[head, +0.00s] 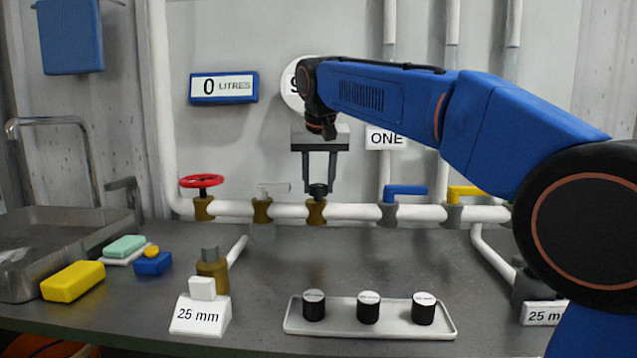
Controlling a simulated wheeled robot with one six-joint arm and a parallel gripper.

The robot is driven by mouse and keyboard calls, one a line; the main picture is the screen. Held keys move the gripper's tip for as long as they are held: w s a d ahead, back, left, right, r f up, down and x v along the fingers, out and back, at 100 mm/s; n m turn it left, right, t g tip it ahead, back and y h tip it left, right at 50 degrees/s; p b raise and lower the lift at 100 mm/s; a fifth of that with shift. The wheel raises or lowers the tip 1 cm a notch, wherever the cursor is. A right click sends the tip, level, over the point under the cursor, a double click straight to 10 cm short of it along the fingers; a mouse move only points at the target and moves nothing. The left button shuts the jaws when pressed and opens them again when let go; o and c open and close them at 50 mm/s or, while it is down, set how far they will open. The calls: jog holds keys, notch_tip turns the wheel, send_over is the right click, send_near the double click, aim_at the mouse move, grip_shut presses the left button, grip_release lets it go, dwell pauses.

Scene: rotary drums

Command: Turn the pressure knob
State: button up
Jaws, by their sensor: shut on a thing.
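The black pressure knob (318,191) sits on a brass fitting (316,212) on the white horizontal pipe, in the middle of the head view. My gripper (319,185) points straight down from above. Its two grey fingers are shut on the knob, one on each side. Behind my arm, a round white dial (291,88) on the wall is mostly hidden, so its reading cannot be made out.
Left along the pipe are a red handwheel (202,181) and a pale lever (274,187). Blue (405,190) and yellow (466,192) levers stand to the right. A tray (370,332) with three black-sided cylinders lies in front. A sink (70,245) is at left.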

jog(key=o, duration=1)
jog(key=shift+o, duration=0.2)
jog(key=shift+r, duration=0.15)
jog(key=v, duration=1.7)
jog(key=shift+s+d, duration=0.1)
